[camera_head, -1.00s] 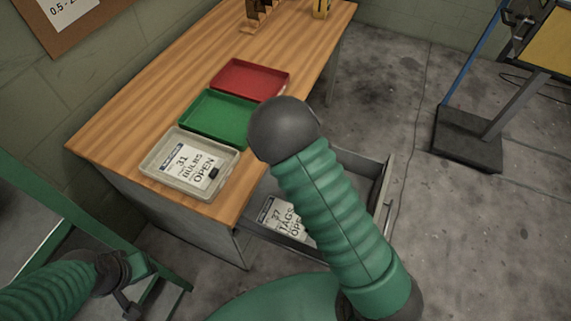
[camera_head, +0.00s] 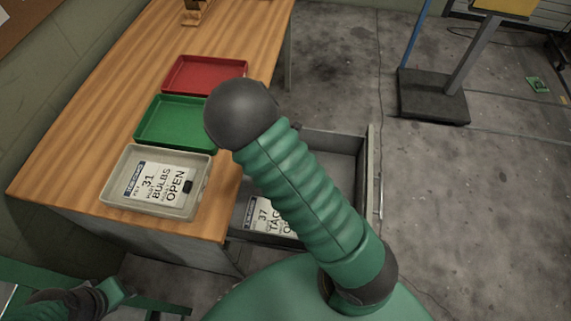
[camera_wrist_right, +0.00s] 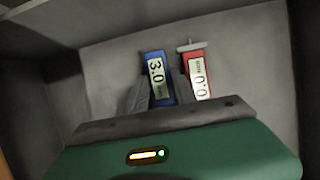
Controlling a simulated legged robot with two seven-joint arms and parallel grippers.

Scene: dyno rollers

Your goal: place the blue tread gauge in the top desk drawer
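The blue tread gauge (camera_wrist_right: 157,70) shows in the right wrist view, its label reading 3.0. The fingers of my right gripper (camera_wrist_right: 160,88) lie on either side of it, very close; I cannot tell whether both press on it. A red gauge (camera_wrist_right: 196,72) reading 0.0 lies just to its right. Both are inside a grey-walled space that looks like the drawer. In the head view the desk drawer (camera_head: 345,143) is pulled open. My right arm crosses it and hides my right gripper there. My left gripper (camera_head: 100,298) is small at the bottom left, its fingers unclear.
The wooden desk (camera_head: 90,110) carries a red tray (camera_head: 205,62), a green tray (camera_head: 150,125) and a beige tray (camera_head: 115,195) with a BULBS card. A TAGS card (camera_head: 262,214) lies in the drawer. A dark stand base (camera_head: 432,98) is on the floor at right; floor between is clear.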

